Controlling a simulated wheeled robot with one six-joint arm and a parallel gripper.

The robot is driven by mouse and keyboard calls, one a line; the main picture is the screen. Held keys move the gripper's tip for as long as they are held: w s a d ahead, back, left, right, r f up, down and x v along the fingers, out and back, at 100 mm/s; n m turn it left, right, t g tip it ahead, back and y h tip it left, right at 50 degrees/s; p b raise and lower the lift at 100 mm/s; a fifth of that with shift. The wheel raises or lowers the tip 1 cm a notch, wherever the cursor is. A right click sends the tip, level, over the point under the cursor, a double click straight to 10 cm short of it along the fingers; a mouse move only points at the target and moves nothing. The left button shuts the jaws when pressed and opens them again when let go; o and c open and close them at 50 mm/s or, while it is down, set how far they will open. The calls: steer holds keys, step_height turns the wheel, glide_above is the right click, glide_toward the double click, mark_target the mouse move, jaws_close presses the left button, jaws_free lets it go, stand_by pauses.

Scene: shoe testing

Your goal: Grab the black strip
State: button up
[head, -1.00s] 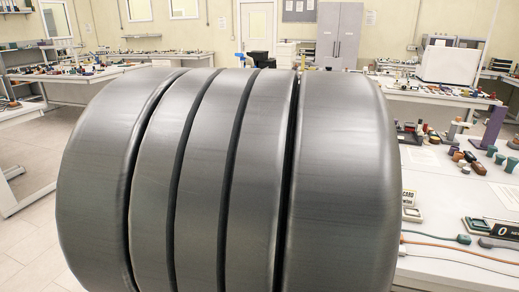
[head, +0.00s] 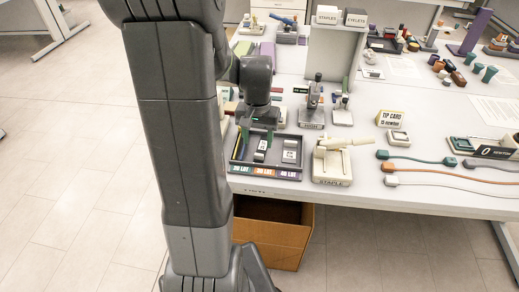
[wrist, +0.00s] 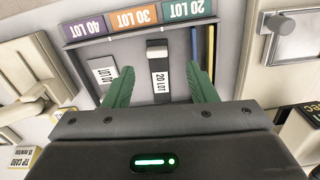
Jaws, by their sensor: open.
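A strip with a black end (wrist: 157,43) and a pale band lies in the compartmented tray (wrist: 120,42) in the wrist view. A white tag reading 20 LOT (wrist: 160,84) shows on or against its near part; I cannot tell which. My gripper (wrist: 160,82) is open, with one green finger to each side of the strip and tag, apart from them. In the head view my gripper (head: 256,136) points down over the tray (head: 268,173), and the strip (head: 261,150) shows partly just past the fingers. The near end of the strip is hidden.
Another white tag (wrist: 102,72) lies beside the strip. A yellow strip (wrist: 210,48) and a blue one (wrist: 194,45) stand along the tray's side. A cream stapler (head: 332,165) stands right of the tray. An open cardboard box (head: 275,235) is below the table edge.

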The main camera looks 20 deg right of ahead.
mark_target(259, 155)
steer(key=shift+s+f+p, duration=0.15)
steer(key=shift+f+p, duration=0.1)
steer(key=shift+f, duration=1.3)
steer(key=shift+s+f+p, duration=0.1)
steer(key=shift+f+p, duration=0.15)
steer(key=shift+f, duration=1.25)
steer(key=c, duration=1)
